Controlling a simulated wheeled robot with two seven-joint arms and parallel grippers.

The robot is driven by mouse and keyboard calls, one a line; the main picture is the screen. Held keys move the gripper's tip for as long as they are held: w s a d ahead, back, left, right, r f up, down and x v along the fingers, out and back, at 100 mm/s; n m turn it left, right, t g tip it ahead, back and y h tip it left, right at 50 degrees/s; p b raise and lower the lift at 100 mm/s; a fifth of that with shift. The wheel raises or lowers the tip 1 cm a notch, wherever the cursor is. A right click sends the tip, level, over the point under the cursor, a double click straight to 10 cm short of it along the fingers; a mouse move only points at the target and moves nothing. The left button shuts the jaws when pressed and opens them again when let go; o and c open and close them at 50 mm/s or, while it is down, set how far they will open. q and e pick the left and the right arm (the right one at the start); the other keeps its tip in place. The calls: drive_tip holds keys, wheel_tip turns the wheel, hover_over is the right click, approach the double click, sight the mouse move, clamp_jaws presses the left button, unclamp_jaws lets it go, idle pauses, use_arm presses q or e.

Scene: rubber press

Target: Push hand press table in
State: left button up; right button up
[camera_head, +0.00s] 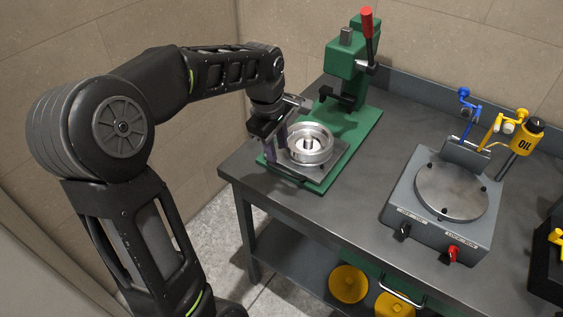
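The green hand press (341,60) stands on the grey bench at the back left, with a red-handled lever (368,22) raised upright. Its sliding table (328,170) is a metal plate at the front end of the green base, out in front of the press column. A round metal mould (310,143) sits on the table. My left gripper (276,145) points down at the left side of the table, beside the mould. The finger gap is partly hidden, and I cannot tell whether it touches the table or mould. My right gripper is not in view.
The grey workbench (347,219) has free room between the press and a grey device (419,206) with a round plate on the right. A yellow oil can (524,137) stands behind that device. Walls are close at left and back.

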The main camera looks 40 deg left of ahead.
sight(281, 168)
use_arm(q)
drive_tip(key=shift+w+f+p, duration=0.25)
drive_tip(key=shift+f, duration=1.05)
drive_tip(key=shift+w+f+p, duration=0.2)
drive_tip(key=shift+w+f, duration=0.1)
drive_tip(key=shift+f, duration=0.95)
drive_tip(key=shift+w+f+p, duration=0.25)
drive_tip(key=shift+f, duration=1.05)
drive_tip(key=shift+c, duration=0.5)
clamp_jaws()
